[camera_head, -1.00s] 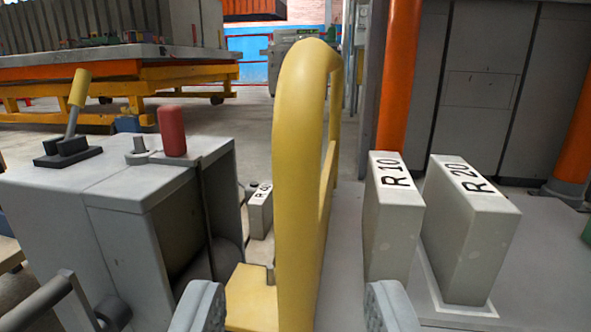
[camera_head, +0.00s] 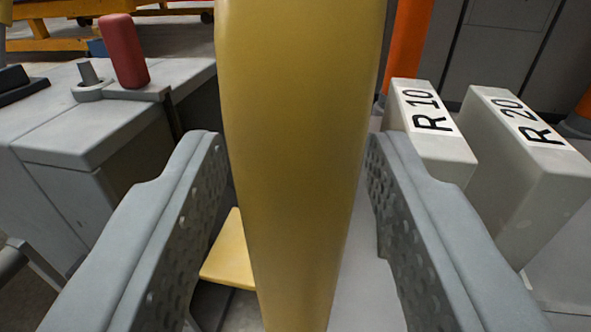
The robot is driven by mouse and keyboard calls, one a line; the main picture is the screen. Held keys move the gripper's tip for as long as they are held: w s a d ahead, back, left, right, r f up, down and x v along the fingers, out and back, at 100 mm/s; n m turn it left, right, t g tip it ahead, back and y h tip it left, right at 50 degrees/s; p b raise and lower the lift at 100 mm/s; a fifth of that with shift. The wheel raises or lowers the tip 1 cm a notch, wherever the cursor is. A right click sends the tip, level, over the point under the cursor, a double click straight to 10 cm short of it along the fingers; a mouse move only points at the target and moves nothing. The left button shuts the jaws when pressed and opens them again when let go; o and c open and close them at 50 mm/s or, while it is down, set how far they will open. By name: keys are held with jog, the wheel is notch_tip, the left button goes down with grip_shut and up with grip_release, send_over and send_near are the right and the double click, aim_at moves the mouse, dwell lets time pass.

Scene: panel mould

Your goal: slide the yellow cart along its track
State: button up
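The yellow cart's upright tubular handle (camera_head: 300,150) fills the middle of the view, very close. Part of the cart's flat yellow base (camera_head: 231,258) shows low to the left of the handle. My gripper (camera_head: 292,165) is open, with one grey finger on each side of the handle. A gap shows between the handle and the left finger; the right finger is close to it, and I cannot tell if it touches. The top of the handle is out of view, and the track cannot be made out.
A grey box (camera_head: 110,120) with a red knob (camera_head: 124,50) stands at the left. Pale blocks marked R 10 (camera_head: 440,150) and R 20 (camera_head: 530,165) stand close at the right. An orange post (camera_head: 407,40) rises behind them.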

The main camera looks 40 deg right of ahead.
grip_shut()
jog(key=s+d, duration=1.2)
jog(key=s, duration=0.4)
jog(key=shift+d, duration=0.15)
jog(key=shift+o, duration=0.5)
grip_release()
